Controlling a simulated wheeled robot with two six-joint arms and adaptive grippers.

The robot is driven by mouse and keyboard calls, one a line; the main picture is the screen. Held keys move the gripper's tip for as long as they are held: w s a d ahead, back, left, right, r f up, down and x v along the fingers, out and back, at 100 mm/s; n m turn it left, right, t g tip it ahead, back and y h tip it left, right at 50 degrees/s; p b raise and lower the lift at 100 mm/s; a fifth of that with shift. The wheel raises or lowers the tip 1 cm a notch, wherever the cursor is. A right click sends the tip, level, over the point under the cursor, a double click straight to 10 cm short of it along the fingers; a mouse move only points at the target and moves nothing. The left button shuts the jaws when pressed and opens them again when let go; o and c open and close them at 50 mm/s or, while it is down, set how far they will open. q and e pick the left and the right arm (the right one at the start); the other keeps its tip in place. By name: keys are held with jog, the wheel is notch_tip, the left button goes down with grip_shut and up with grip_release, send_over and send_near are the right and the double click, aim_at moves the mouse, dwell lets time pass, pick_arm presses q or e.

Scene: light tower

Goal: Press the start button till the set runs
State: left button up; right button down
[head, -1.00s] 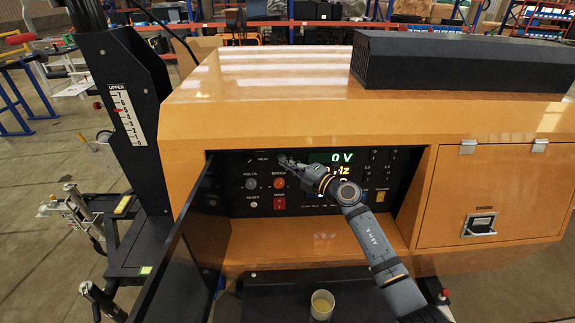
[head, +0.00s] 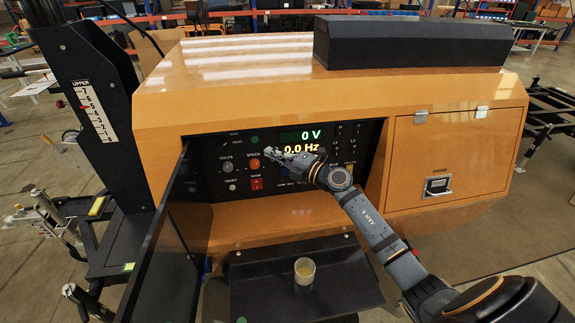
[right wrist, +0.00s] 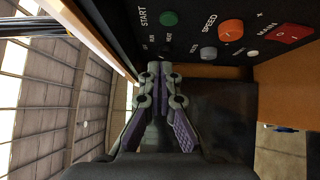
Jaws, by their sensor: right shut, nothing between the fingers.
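The start button (head: 255,139) is a round green button at the upper middle of the black control panel (head: 210,150). In the right wrist view the green button (right wrist: 169,18) shows beside the word START, and nothing covers it. My right gripper (head: 270,153) is shut and empty. In the head view its tips are just below and right of the button. In the right wrist view the closed fingertips (right wrist: 160,66) appear apart from the button; any contact with the panel is not clear. The displays (head: 302,142) read 0 V and 0.0 Hz. My left gripper is not in view.
An orange speed knob (head: 254,163), a grey volts knob (head: 227,167) and a red main switch (head: 257,184) sit near the button. An open black door (head: 165,245) stands left of the panel. A cup (head: 305,270) stands on the black shelf (head: 350,280) below.

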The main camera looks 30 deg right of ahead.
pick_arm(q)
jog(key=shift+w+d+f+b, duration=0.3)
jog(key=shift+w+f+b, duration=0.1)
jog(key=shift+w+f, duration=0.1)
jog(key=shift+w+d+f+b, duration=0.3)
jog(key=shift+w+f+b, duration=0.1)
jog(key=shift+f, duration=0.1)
pick_arm(e)
jog(key=s+d, duration=0.1)
jog(key=s, duration=0.1)
jog(key=s+d+f, duration=0.1)
jog(key=s+d, duration=0.1)
jog(key=shift+d, duration=0.15)
jog(key=shift+r, duration=0.1)
